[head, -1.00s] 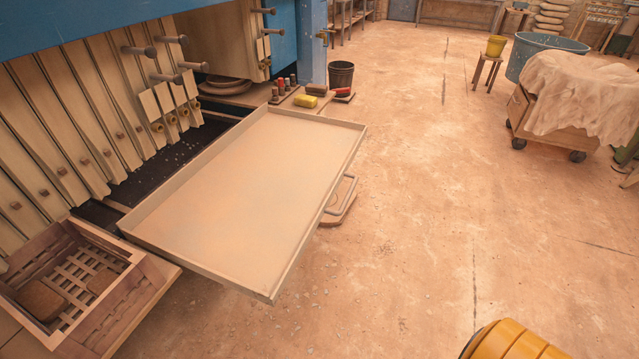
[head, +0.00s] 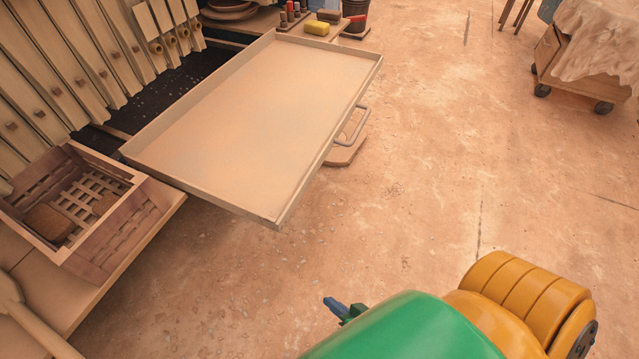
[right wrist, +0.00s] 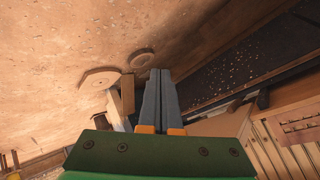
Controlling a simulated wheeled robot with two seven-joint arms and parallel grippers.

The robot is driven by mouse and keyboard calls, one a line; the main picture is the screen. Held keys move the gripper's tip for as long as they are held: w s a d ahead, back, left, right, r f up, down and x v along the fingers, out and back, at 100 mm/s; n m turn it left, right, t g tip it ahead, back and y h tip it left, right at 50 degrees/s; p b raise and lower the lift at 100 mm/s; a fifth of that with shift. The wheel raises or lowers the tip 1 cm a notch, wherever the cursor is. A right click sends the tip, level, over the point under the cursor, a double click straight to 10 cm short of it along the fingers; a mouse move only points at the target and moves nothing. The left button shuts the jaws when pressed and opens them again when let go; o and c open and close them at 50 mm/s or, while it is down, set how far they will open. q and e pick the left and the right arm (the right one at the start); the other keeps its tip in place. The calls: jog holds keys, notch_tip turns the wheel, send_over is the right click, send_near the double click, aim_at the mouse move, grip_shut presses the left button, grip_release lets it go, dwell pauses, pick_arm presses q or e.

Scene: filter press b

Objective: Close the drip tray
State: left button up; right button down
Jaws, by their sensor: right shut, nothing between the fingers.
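The drip tray (head: 235,115) is a wide, shallow beige tray pulled out from under the filter press. Its metal handle (head: 353,128) is on the right side of its front wall. My right gripper (head: 328,302) is at the bottom middle of the head view, apart from the tray and in front of it, with open floor between. In the right wrist view its two grey fingers (right wrist: 160,72) lie together, shut and empty. My left gripper is not in view.
A wooden crate (head: 75,205) with a slatted bottom stands on a bench left of the tray. A yellow sponge (head: 316,27) and small bottles sit beyond the tray. A covered cart (head: 570,70) stands far right. The floor (head: 420,180) right of the tray is clear.

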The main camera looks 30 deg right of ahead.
jog(key=w+r+m+t+b, duration=0.2)
jog(key=w+r+m+t, duration=0.25)
jog(key=r, duration=0.25)
jog(key=m+t+h+b, duration=0.1)
jog(key=m+t+h, duration=0.3)
jog(key=m, duration=0.6)
send_near(303, 187)
jog(key=s+d+h, duration=0.1)
jog(key=s, duration=0.6)
jog(key=shift+g, duration=0.35)
jog(key=w+p, duration=0.1)
jog(key=w, duration=0.5)
jog(key=w+p, duration=0.1)
jog(key=w, duration=0.5)
jog(key=shift+w+d+r, duration=0.1)
jog(key=shift+d, duration=0.1)
jog(key=shift+w+a, duration=0.35)
jog(key=shift+w, duration=0.05)
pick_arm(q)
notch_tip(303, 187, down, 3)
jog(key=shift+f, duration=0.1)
